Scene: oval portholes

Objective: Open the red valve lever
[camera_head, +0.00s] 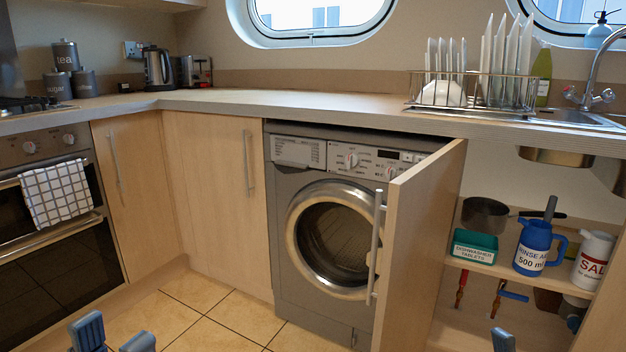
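A small red lever (461,289) hangs roughly upright on a brassy fitting under the shelf in the open cupboard at the right. Its exact turn is too small to tell. Right of it, a blue lever (514,296) points sideways from a second fitting with reddish parts. My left gripper (113,338) shows at the bottom left as two blue fingertips held apart, over the floor and far from the valves. One blue fingertip of my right gripper (503,341) shows at the bottom edge, below the valves in the picture; the rest is out of frame.
An open cupboard door (420,245) stands between the washing machine (285,240) and the valves. A shelf (480,262) above the valves carries a green tablets box (474,246), a pan (485,215), a blue jug (534,248) and a white salt container (592,260).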

